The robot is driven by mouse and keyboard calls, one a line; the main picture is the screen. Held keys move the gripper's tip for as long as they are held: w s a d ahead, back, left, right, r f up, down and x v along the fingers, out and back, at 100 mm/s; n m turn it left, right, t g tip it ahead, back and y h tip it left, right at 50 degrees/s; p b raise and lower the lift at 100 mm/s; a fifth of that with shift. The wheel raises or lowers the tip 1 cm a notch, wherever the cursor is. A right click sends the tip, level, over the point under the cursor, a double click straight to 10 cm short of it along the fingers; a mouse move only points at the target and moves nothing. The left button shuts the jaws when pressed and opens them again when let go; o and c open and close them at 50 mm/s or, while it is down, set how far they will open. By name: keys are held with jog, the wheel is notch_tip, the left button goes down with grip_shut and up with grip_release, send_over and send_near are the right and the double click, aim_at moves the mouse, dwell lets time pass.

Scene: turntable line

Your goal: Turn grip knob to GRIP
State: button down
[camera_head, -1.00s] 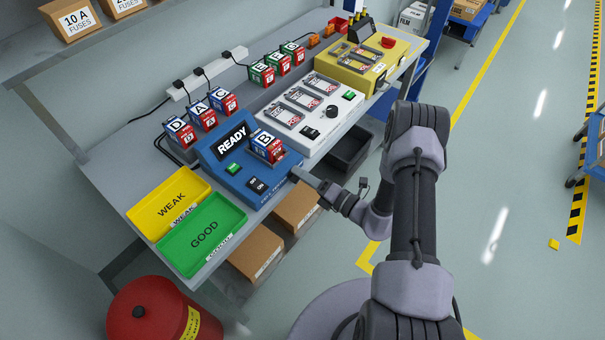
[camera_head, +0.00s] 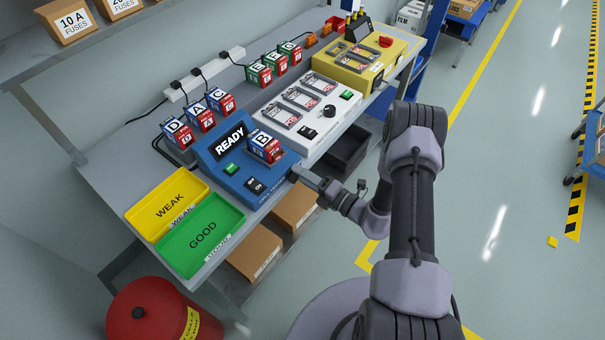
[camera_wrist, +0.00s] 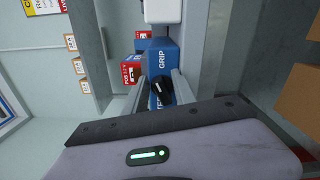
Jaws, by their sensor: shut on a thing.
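The grip knob (camera_wrist: 162,87) is small and black, on the blue front face of the tester, in the middle of the wrist view. The word GRIP (camera_wrist: 162,60) stands above it there, and a second label below is mostly cut off. Which label the knob points to is too small to tell. My gripper (camera_wrist: 163,82) has one finger on each side of the knob and is shut on it. In the head view my gripper (camera_head: 301,174) reaches the right edge of the blue tester (camera_head: 222,166), and the knob is hidden.
The tester's screen (camera_head: 229,141) reads READY, and block B (camera_head: 263,147) sits in its cradle. A white unit (camera_head: 318,128) and a yellow unit (camera_head: 353,78) stand behind it. Yellow WEAK (camera_head: 150,228) and green GOOD (camera_head: 182,263) trays lie at the near end.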

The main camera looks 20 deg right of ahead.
jog(key=shift+s+a+f, duration=0.25)
jog(key=shift+a, duration=0.1)
jog(key=c, duration=1.4)
grip_release()
jog(key=shift+d, duration=0.1)
jog(key=shift+d, duration=0.1)
jog(key=shift+r+v, duration=0.15)
jog(key=shift+v, duration=4.75)
jog(key=shift+r+v, duration=0.15)
jog(key=shift+v, duration=4.8)
jog(key=shift+d, duration=0.2)
